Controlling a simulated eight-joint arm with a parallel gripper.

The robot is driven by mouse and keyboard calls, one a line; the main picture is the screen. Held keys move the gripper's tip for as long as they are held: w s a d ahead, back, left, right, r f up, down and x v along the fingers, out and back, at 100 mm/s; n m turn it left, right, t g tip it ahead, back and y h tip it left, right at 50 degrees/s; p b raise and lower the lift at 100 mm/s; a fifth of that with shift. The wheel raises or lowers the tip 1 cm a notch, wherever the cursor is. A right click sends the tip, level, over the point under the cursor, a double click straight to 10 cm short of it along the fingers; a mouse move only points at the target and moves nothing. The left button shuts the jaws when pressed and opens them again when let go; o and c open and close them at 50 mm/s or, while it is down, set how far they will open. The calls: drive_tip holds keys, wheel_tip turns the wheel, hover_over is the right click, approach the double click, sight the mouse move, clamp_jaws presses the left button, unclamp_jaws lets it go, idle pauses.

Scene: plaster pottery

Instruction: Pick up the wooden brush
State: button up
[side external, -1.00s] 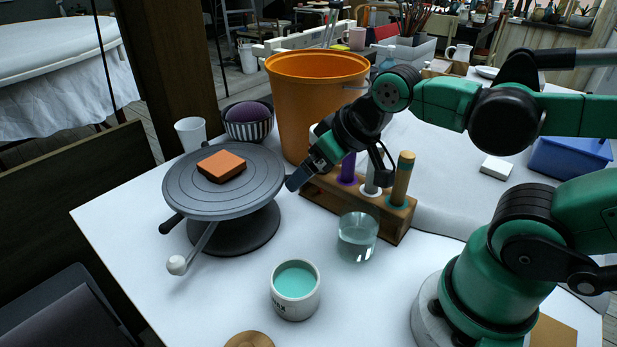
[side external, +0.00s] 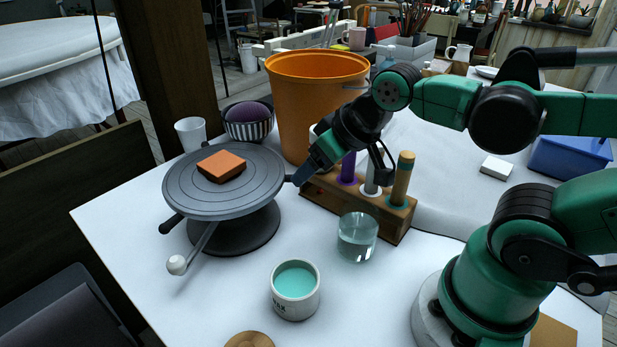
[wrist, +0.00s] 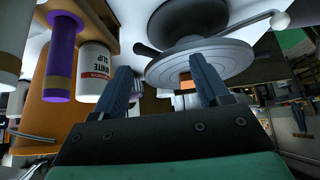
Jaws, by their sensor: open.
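My gripper (side external: 299,178) is left of the rack, near the right rim of the grey turntable, away from the tan handle. In the wrist view my gripper (wrist: 166,84) is open, with nothing held between its fingers. The purple handle (wrist: 61,55) shows at the upper left there.
The turntable (side external: 187,200) carries an orange block (side external: 221,166). An orange bucket (side external: 290,115) stands behind my gripper. A glass of water (side external: 357,238) and a cup of teal liquid (side external: 296,291) stand in front of the rack. A white slip container (wrist: 95,72) shows in the wrist view.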

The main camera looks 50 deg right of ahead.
wheel_tip(320, 180, up, 8)
drive_tip(key=m+g, duration=0.6)
drive_tip(key=g, duration=0.1)
hover_over(408, 154)
drive_tip(key=shift+s+f, duration=0.1)
drive_tip(key=shift+f, duration=0.05)
drive_tip(key=shift+n, duration=0.3)
wheel_tip(408, 154, down, 4)
drive_tip(key=shift+f, duration=3.15)
drive_tip(key=shift+c, duration=0.2)
clamp_jaws()
